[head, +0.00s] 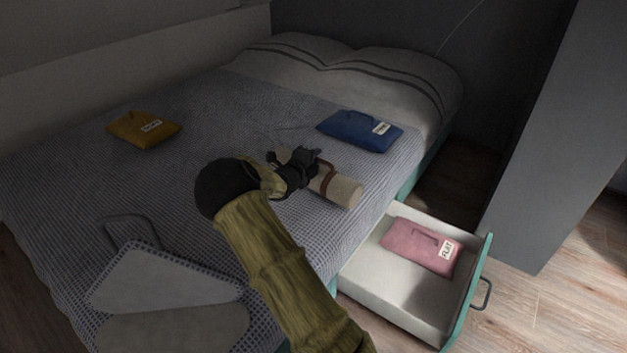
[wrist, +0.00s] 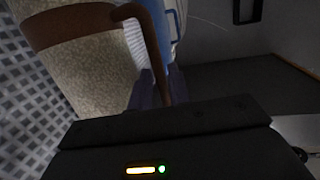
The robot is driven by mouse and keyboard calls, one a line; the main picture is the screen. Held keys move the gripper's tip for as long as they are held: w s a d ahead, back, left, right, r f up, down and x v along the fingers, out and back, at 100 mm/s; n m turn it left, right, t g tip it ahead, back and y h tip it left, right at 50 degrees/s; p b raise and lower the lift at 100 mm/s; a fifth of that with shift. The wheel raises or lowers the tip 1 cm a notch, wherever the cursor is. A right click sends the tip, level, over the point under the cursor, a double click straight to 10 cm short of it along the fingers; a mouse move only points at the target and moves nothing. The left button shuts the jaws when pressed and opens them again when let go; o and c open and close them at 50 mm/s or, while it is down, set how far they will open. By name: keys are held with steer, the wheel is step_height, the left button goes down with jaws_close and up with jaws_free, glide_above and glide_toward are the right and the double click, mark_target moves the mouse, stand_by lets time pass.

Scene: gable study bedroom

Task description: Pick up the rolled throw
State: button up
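The rolled throw (head: 340,189) is a beige roll with brown straps lying on the bed. My gripper (head: 312,160) is at the throw, over its middle, and hides part of it. In the wrist view the throw (wrist: 85,60) fills the upper left. Its brown strap (wrist: 155,40) arches out and runs down close to the dark fingers (wrist: 152,92). The fingertips are mostly hidden behind the gripper body, so I cannot tell whether they are closed on the strap.
A blue pouch (head: 355,131) and a mustard pouch (head: 143,130) lie on the bed (head: 215,110). An open drawer (head: 385,285) below holds a pink pouch (head: 415,243). A grey bag-like piece (head: 165,285) lies at the near left. A grey partition (head: 545,130) stands right.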

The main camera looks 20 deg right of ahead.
stand_by(0.4)
jaws_close()
steer(key=shift+a, duration=0.1)
steer(key=shift+r, duration=0.1)
stand_by(1.1)
